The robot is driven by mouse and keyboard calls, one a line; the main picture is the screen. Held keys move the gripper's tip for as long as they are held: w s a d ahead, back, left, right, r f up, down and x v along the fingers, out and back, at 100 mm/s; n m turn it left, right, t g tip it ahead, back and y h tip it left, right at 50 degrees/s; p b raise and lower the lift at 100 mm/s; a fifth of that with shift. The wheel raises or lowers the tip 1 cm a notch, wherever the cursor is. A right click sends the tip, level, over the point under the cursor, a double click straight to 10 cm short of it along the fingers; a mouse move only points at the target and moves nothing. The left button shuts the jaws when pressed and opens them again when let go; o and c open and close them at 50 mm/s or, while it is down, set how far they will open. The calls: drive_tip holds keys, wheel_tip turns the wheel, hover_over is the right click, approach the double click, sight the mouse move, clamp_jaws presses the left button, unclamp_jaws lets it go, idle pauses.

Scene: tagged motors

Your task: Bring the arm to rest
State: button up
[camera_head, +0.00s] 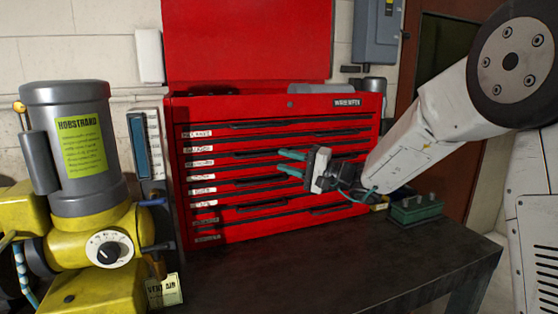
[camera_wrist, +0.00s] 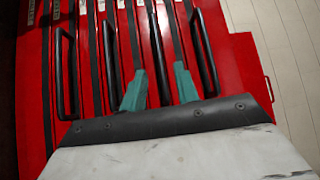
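My gripper (camera_head: 288,162) is in front of the drawers of a red tool chest (camera_head: 260,222), with its fingers pointing left in the head view. Its two green fingers are apart, with nothing between them. In the wrist view my gripper (camera_wrist: 158,85) shows both fingers spread over the chest front (camera_wrist: 255,70) and its black drawer handles (camera_wrist: 203,55). I cannot tell whether the fingers touch the chest. My white arm reaches in from the upper right of the head view.
The chest stands on a dark workbench (camera_head: 330,268), whose front is clear. A yellow and grey motor (camera_head: 85,195) with a yellow label stands at the left. A green box (camera_head: 414,210) sits on the bench below my arm. A grey electrical box (camera_head: 377,32) hangs on the wall.

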idle(0.3)
drive_tip(key=s+d+f+n+g+h, duration=0.1)
drive_tip(key=s+f+g+h, duration=0.3)
drive_tip(key=s, duration=0.7)
drive_tip(key=s+f+n+g+h, duration=0.1)
drive_tip(key=s+f+g+h, duration=0.1)
drive_tip(key=s+f+g, duration=0.6)
drive_tip(key=s+d+r+n+t+h, duration=0.1)
drive_tip(key=s+d+t+h, duration=0.1)
drive_tip(key=s+d+h, duration=0.3)
drive_tip(key=s+d+r+n+t+h, duration=0.1)
drive_tip(key=s+d+h, duration=0.5)
drive_tip(key=s+d, duration=0.6)
drive_tip(key=shift+s+d+r+t, duration=0.45)
drive_tip(key=shift+s+r, duration=0.35)
drive_tip(key=shift+s, duration=2.9)
